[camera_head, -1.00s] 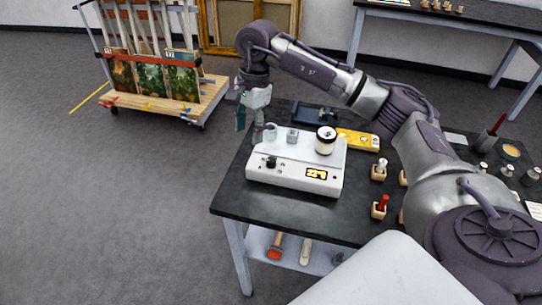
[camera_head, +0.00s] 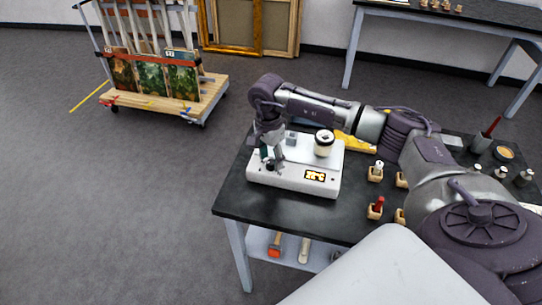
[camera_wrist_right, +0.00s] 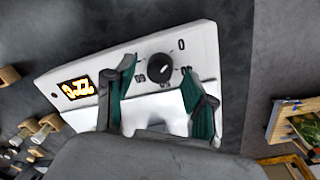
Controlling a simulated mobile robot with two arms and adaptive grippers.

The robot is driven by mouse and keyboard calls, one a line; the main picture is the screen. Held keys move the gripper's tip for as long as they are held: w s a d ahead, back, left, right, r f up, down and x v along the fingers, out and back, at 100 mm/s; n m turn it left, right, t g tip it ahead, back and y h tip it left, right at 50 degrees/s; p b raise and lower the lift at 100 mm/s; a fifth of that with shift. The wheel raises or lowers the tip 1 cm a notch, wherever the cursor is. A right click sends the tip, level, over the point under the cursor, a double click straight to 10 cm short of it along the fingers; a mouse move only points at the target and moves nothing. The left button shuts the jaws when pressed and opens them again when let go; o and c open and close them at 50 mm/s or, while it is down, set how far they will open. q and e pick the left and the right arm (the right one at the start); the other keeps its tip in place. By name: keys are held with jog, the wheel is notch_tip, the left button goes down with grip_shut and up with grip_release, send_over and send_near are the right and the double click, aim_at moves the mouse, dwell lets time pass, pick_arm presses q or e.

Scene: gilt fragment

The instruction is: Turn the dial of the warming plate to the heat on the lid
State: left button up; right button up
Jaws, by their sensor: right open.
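The white warming plate (camera_head: 300,182) sits on the dark tabletop, with a lit yellow display (camera_head: 315,176) on its front, its digits unclear to me. Its round black dial (camera_wrist_right: 160,68) shows clearly in the wrist view, with markings around it on the white panel. A pale jar (camera_head: 323,149) with a white lid (camera_head: 325,136) bearing a dark mark stands on the plate; the mark is too small to read. My right gripper (camera_head: 270,161) is over the front left of the plate, open. In the wrist view its green-padded fingertips lie on either side of the dial. My left gripper is not in view.
A small grey block (camera_head: 291,138) is on the plate. A yellow item (camera_head: 355,142) lies behind it, under my arm. Small wooden holders (camera_head: 376,172) stand to the right. A cart with paintings (camera_head: 150,95) stands on the floor far left.

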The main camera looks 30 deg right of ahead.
jog(key=shift+f, duration=0.4)
grip_shut()
jog(key=shift+m, duration=0.3)
